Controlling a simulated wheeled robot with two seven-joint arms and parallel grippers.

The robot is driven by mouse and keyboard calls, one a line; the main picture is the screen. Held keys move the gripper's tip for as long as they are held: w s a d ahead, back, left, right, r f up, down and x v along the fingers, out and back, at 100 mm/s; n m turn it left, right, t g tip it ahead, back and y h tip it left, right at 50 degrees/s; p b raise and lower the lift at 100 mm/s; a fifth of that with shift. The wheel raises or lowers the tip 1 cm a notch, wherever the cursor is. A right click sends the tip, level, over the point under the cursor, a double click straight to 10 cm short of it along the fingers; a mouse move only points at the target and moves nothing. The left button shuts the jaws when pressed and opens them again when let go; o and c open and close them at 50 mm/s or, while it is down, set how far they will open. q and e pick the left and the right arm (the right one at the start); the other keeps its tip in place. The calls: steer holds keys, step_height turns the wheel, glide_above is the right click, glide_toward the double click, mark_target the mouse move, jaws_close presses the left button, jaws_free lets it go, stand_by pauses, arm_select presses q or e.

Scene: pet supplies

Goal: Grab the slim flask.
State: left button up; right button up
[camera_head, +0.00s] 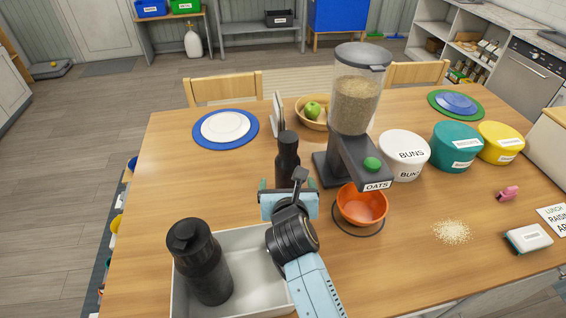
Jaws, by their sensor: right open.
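A slim dark flask (287,150) stands upright on the wooden table, just beyond my right gripper (287,185). My right gripper is open, with one finger toward each side of the flask's lower part. The gripper and wrist hide the flask's base, and I cannot tell whether the fingers touch it. A wider black flask (205,265) stands in a white bin (255,243) at the front left. My left gripper is out of view.
An oats dispenser (357,100) stands close to the right, with an orange bowl (362,204) below its spout. A wooden bowl (312,122) with a green apple sits behind. Canisters (404,150) line the right. The table's left part, before the blue-rimmed plate (226,127), is clear.

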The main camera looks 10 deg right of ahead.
mark_target(287, 171)
steer(key=x, duration=0.4)
steer(key=shift+w, duration=0.2)
steer(key=shift+x, duration=1.15)
steer(key=shift+w+d+f, duration=0.25)
steer(key=shift+w+f, duration=0.05)
steer(key=shift+w, duration=0.25)
steer(key=x, duration=0.3)
steer(key=shift+w+d, duration=0.15)
steer(key=shift+d, duration=0.05)
steer(key=shift+w+d+f, duration=0.1)
steer(key=shift+w+f, duration=0.15)
steer(key=shift+w, duration=0.25)
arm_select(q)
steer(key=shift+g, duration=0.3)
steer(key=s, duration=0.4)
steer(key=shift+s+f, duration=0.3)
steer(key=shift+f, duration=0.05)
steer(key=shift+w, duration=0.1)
arm_select(e)
steer(key=c, duration=1.6)
